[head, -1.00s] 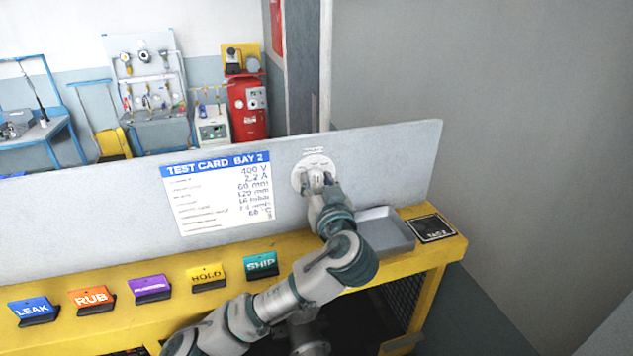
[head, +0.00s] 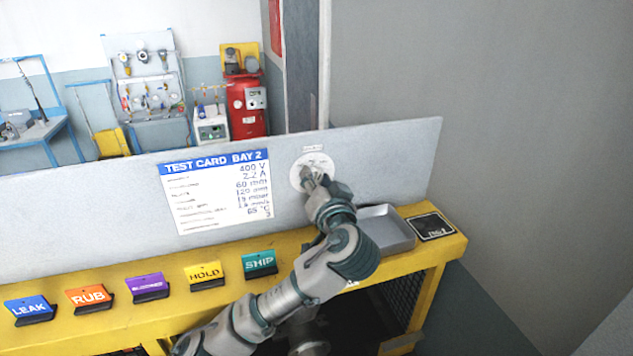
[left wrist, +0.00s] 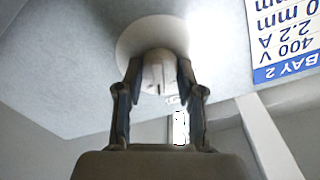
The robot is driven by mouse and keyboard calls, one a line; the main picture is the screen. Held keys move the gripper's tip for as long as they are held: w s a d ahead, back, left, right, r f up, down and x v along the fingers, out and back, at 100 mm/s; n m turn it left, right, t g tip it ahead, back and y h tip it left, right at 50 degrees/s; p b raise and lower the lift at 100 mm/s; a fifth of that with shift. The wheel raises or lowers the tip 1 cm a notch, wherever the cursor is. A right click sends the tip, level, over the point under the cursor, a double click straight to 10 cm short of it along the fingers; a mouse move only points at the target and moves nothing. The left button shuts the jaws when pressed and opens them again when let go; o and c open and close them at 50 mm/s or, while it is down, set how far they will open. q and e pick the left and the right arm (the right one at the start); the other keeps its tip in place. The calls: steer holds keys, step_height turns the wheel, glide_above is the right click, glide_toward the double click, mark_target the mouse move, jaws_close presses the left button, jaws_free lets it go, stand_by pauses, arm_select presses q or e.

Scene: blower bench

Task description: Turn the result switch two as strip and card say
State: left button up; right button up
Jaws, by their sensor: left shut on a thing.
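The result switch is a round white dial (head: 301,174) on the grey upright panel, right of the test card (head: 217,193). The card is headed TEST CARD BAY 2 and lists values such as 400 V and 2.2 A. My left gripper (head: 314,182) is at the dial. In the left wrist view its two fingers (left wrist: 156,80) are shut on the pale knob (left wrist: 158,72) in front of the white round plate (left wrist: 135,38). The knob's pointer is hidden by the gripper in the head view. No strip can be made out. My right gripper is not in view.
A grey tray (head: 388,232) and a black square plate (head: 431,228) lie on the yellow bench (head: 451,246) at the right. Coloured signs, including LEAK, RUB, HOLD (head: 206,273) and SHIP (head: 259,262), stand along the bench. A blank wall is at the right.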

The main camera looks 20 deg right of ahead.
arm_select(q)
steer(key=m, duration=0.3)
steer(key=shift+f+m, duration=0.1)
steer(key=shift+m, duration=0.2)
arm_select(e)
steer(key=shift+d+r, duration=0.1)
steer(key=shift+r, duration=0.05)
arm_select(q)
steer(key=shift+m, duration=0.3)
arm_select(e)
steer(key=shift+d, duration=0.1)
arm_select(q)
steer(key=o, duration=1.1)
steer(key=shift+d, duration=0.1)
steer(key=shift+o, duration=0.2)
steer(key=shift+w+d, duration=0.15)
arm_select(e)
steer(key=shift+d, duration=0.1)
